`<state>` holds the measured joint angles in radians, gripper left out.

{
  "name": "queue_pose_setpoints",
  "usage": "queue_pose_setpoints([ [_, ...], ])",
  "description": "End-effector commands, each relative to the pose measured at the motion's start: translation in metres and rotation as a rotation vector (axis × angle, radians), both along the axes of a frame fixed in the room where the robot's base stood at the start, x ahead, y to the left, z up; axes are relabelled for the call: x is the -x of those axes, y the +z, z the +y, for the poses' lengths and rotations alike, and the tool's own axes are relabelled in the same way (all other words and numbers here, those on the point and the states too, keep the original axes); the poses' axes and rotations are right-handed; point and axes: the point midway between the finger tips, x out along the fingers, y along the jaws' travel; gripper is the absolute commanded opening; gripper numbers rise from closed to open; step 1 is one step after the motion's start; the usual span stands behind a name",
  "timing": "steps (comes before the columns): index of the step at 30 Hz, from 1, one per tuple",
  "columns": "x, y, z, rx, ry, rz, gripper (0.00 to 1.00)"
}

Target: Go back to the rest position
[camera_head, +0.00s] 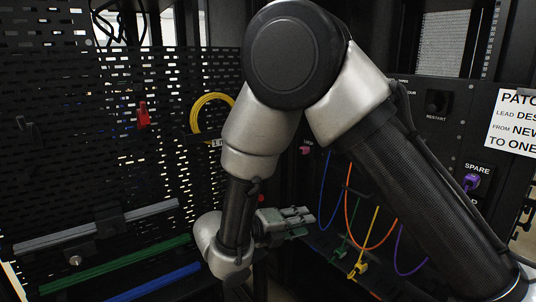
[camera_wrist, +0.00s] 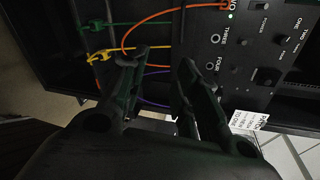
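My gripper (camera_head: 298,220) is low in the middle of the head view, at the end of my bent arm, which crosses the picture centre. In the wrist view my gripper (camera_wrist: 164,60) shows two dark fingers apart, with nothing held between them. Beyond the fingers is a black panel (camera_wrist: 245,70) with labelled ports and knobs. Orange (camera_head: 348,215), blue (camera_head: 322,195), yellow (camera_head: 374,232) and purple (camera_head: 399,262) cables hang near the gripper in the head view. I cannot tell the exact distance between the gripper and the cables.
A perforated black panel (camera_head: 60,140) fills the left, with a coiled yellow cable (camera_head: 196,112) and a red item (camera_head: 142,115). Grey, green and blue bars (camera_head: 150,252) lie low left. A white sign (camera_head: 515,125) and a purple plug (camera_head: 471,182) are at the right.

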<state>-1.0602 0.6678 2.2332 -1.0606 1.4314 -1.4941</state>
Motion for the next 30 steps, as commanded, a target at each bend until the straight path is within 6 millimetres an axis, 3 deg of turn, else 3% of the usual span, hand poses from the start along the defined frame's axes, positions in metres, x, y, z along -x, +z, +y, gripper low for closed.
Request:
queue_pose_setpoints([
  [7,0.028,-0.021,-0.025,-0.222,-0.212,-0.190,0.32],
  [14,0.064,-0.011,-0.068,-0.548,-0.625,-0.504,0.32],
  [21,0.101,0.025,-0.126,-0.870,-1.305,-0.955,0.32],
  [30,0.143,0.085,-0.189,-1.118,-2.212,-1.472,0.32],
])
